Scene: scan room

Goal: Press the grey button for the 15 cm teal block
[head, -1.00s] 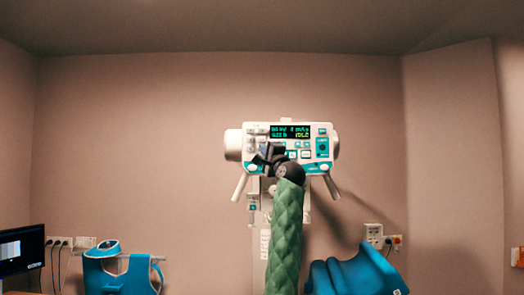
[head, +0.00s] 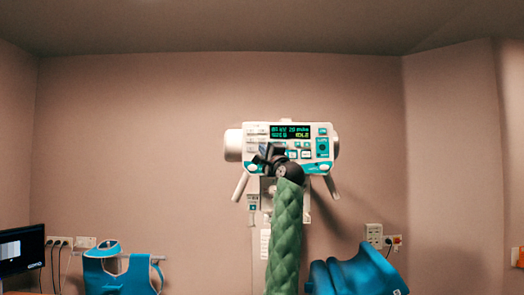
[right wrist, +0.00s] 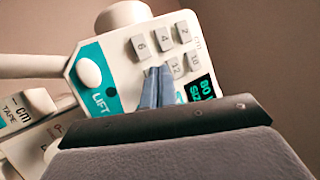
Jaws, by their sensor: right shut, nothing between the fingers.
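The control panel (head: 317,150) of the scanner head faces me, with a lit display (head: 291,131) and teal trim. In the right wrist view, small grey buttons sit in rows; I read a 6 button (right wrist: 138,45), a 4 button (right wrist: 163,43) and a 12 button (right wrist: 177,67). My right gripper (head: 263,153) is shut and empty in front of the panel's left part. Its blue-grey fingertips (right wrist: 158,72) lie over the button beside the 12 and hide most of it; I cannot tell if they touch. No teal block is identifiable. My left gripper is out of view.
A white rounded knob (right wrist: 88,72) and a teal LIFT label (right wrist: 104,101) are near the fingers. Handles (head: 240,187) hang below the panel. Blue padded items (head: 355,273) stand low at right, a blue apron (head: 120,272) at left, and a monitor (head: 22,250) at far left.

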